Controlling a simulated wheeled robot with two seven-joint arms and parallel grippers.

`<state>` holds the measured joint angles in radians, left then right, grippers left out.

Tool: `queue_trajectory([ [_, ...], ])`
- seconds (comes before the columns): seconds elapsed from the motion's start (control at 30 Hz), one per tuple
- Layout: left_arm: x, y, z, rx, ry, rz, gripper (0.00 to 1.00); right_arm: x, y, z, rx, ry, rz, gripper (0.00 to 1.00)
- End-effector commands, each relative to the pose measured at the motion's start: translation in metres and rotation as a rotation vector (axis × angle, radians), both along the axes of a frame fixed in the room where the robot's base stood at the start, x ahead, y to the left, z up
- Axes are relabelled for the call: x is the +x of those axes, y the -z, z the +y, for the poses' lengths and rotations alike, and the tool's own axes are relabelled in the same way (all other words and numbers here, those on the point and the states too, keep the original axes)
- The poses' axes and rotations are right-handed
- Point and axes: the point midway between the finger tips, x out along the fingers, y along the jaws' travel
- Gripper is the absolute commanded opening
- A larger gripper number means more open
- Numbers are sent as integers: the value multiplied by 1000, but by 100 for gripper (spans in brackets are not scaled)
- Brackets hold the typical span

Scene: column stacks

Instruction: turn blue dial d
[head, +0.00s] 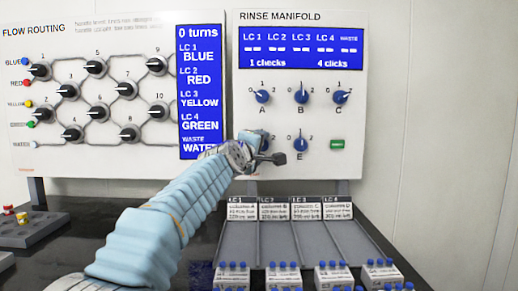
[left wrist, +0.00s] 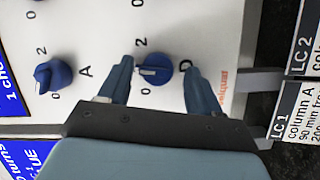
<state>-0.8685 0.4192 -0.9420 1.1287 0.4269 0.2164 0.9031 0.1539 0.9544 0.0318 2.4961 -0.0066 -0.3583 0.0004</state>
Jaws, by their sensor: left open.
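Blue dial D (left wrist: 155,68) is on the white rinse manifold panel in the left wrist view, with 0 and 2 marks beside it. Its pale pointer line faces left in that view, between the 2 and the 0. My left gripper (left wrist: 159,70) is open, with one finger on each side of the dial; I cannot tell whether they touch it. In the head view my left gripper (head: 268,150) covers most of dial D. My right gripper is not in view.
Dials A (head: 262,96), B (head: 301,96) and C (head: 340,97) sit above, and dial E (head: 300,144) is close to the right of my gripper. A green button (head: 337,144) is farther right. Column racks (head: 290,240) stand below the panel. The flow routing board (head: 20,150) is at left.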

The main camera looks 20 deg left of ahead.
Motion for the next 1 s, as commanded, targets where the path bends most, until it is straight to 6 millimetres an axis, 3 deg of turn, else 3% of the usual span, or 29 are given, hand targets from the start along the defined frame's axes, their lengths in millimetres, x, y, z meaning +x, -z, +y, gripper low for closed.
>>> queue_trajectory([
  [0.27,-13,-2,-1,-1,2,-5,64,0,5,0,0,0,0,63],
  [0.57,-58,0,1,-2,5,-5,64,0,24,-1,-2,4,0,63],
  [1.0,-119,3,5,1,4,-3,64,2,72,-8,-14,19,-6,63],
])
